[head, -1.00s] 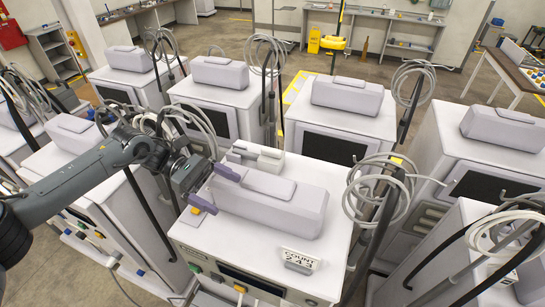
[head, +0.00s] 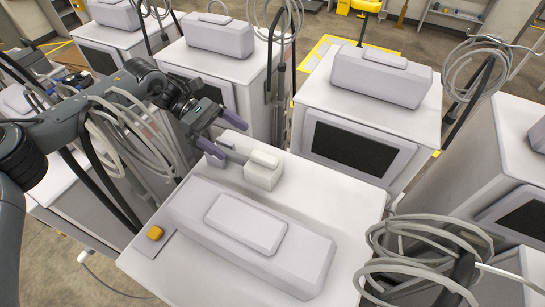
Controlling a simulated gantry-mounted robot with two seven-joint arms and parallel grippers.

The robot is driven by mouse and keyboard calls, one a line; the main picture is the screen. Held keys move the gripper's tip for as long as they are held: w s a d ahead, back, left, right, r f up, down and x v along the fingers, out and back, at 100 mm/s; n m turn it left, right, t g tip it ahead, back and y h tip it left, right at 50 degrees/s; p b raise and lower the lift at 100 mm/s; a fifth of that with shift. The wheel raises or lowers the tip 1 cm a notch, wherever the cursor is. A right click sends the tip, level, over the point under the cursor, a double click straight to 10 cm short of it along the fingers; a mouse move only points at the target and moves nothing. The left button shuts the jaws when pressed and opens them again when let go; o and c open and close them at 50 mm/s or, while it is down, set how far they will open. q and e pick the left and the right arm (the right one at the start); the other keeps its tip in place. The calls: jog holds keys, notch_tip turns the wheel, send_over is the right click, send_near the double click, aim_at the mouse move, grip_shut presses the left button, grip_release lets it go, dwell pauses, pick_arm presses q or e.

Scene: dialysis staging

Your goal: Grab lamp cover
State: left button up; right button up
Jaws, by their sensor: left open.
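I cannot tell for sure which part is the lamp cover. A small amber block (head: 155,233) sits at the left edge of the nearest machine's white top (head: 340,200). A low white fixture (head: 263,170) stands at that top's back left. My left gripper (head: 223,137), with purple fingertips, is open beside this fixture's far left end. I cannot tell whether it touches it. No held thing shows between its fingers. The amber block is below and left of the gripper, well apart from it. My right gripper is out of view.
A long pale housing (head: 245,225) with a raised lid covers much of the near top. Coiled grey hoses (head: 130,130) hang behind my left arm, and more coils (head: 420,250) are at the lower right. Other similar machines (head: 365,110) stand close behind. The near top's right side is bare.

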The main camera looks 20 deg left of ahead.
aim_at(250, 152)
pick_arm(q)
jog(key=shift+w+f, duration=0.2)
jog(key=shift+f, duration=0.45)
jog(key=shift+w+d+f, duration=0.15)
jog(key=shift+d, duration=0.05)
jog(key=p+x, duration=0.1)
jog(key=x, duration=0.3)
jog(key=shift+d, duration=0.1)
jog(key=shift+d+f, duration=0.15)
jog(key=shift+d, duration=0.3)
jog(key=shift+d+f+p, duration=0.1)
jog(key=shift+d+p, duration=0.35)
jog(key=p+x, duration=0.2)
jog(key=x, duration=0.1)
jog(key=shift+d, duration=0.1)
jog(key=shift+d+f, duration=0.3)
jog(key=shift+d, duration=0.2)
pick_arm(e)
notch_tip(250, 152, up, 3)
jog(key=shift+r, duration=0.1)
pick_arm(q)
jog(key=shift+c, duration=0.2)
